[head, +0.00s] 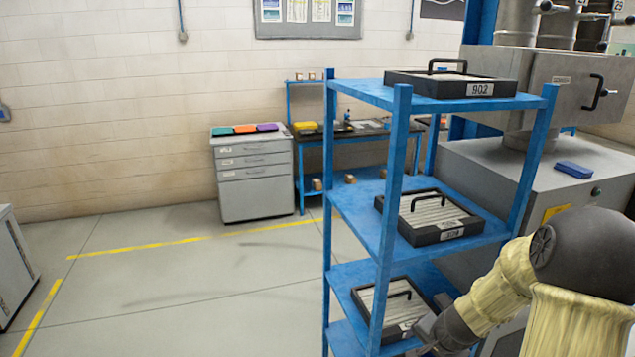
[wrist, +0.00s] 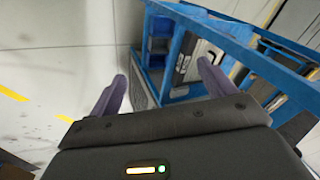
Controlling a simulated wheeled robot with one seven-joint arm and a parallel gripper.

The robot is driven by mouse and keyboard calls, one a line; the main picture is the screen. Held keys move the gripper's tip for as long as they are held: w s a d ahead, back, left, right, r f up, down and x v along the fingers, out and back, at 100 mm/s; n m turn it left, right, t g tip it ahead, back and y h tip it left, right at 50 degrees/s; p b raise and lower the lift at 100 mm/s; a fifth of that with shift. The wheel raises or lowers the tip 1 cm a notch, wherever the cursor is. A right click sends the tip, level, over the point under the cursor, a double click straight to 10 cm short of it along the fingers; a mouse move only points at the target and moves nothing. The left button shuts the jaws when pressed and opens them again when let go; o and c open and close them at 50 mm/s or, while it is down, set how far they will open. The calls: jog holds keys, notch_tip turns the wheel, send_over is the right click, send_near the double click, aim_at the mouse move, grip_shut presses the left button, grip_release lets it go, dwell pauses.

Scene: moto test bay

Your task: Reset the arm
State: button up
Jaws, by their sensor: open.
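My arm reaches in from the right edge of the head view, with yellowish covers and a dark joint. My gripper (wrist: 162,72) shows in the wrist view as two purple-grey fingers spread apart, with nothing between them. In the head view its dark end (head: 428,326) is low, in front of the blue shelf rack (head: 391,190) and overlapping the right side of the lowest tray (head: 372,300). I cannot tell whether it touches the tray or rack. The wrist view is tilted, with the blue rack (wrist: 225,45) beyond the fingers.
The rack also holds a middle tray (head: 425,212) and a top tray (head: 455,80), both with black handles. A grey machine (head: 560,165) stands behind the rack at right. A drawer cabinet (head: 252,175) and a workbench (head: 350,131) stand at the back wall.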

jog(key=s+a+r+n+g, duration=0.1)
jog(key=s+a+r+n, duration=0.2)
jog(key=s+a+n, duration=0.2)
jog(key=s+a+r+n+g, duration=0.1)
jog(key=s+a+r+n, duration=0.2)
jog(key=s, duration=0.6)
jog(key=a+n, duration=0.2)
jog(key=shift+a+r+h, duration=0.3)
jog(key=shift+a+r, duration=0.05)
jog(key=shift+a, duration=0.05)
